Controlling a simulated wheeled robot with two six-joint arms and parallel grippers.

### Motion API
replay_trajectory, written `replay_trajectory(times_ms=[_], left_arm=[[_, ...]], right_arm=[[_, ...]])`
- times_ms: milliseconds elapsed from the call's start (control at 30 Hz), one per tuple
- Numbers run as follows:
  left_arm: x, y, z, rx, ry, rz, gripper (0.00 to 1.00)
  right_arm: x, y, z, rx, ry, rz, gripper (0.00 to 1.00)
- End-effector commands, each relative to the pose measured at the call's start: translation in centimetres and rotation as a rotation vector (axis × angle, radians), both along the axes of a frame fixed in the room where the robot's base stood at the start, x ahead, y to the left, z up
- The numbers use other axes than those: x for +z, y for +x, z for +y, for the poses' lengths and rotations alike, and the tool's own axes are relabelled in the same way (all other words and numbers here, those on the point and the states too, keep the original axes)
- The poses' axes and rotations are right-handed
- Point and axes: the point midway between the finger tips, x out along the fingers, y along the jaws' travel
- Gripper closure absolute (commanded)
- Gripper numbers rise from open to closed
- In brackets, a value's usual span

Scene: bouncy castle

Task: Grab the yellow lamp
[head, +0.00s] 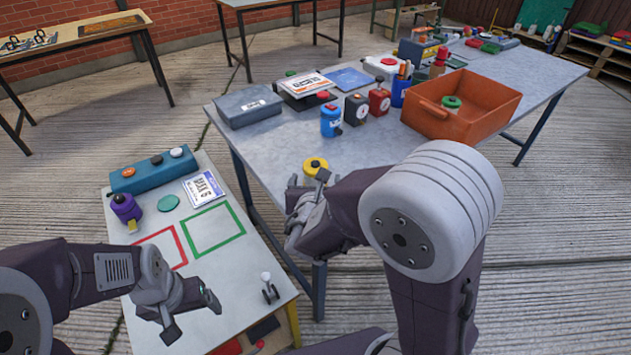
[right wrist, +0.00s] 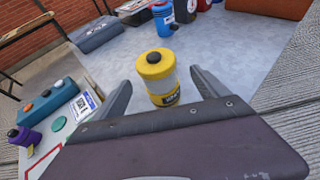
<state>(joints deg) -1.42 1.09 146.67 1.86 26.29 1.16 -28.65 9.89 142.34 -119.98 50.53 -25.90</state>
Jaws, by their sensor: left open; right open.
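The yellow lamp (head: 316,164) stands upright near the left front edge of the large grey table, partly hidden by my right gripper (head: 308,190) in the head view. In the right wrist view the lamp (right wrist: 157,78) has a yellow top with a black knob, a pale clear body and a yellow labelled base. My right gripper (right wrist: 160,78) is open, its fingers on either side of the lamp in that view; I cannot tell whether they touch it. My left gripper (head: 190,312) is open and empty over the small table at lower left.
The large table (head: 255,150) also holds a blue canister (head: 330,120), a black box (head: 356,109), a grey case (head: 248,106) and an orange crate (head: 490,108). The small table (head: 150,240) holds a purple lamp (head: 126,209), a teal button box (head: 152,170) and coloured outlines.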

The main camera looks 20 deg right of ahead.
Motion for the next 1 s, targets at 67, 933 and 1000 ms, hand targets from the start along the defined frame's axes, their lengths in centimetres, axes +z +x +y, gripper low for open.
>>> replay_trajectory(times_ms=[67, 933, 1000], left_arm=[[-0.1, 0.0, 0.0, 0.0, 0.0, 0.0, 0.16], [-0.7, 0.0, 0.0, 0.0, 0.0, 0.0, 0.16], [-0.7, 0.0, 0.0, 0.0, 0.0, 0.0, 0.16]], right_arm=[[-0.1, 0.2, -0.1, 0.001, -0.001, 0.0, 0.16], [-1.5, 5.1, -1.3, 0.0, 0.0, -0.001, 0.85], [-1.4, 5.1, -1.3, 0.001, -0.001, -0.003, 1.0]])
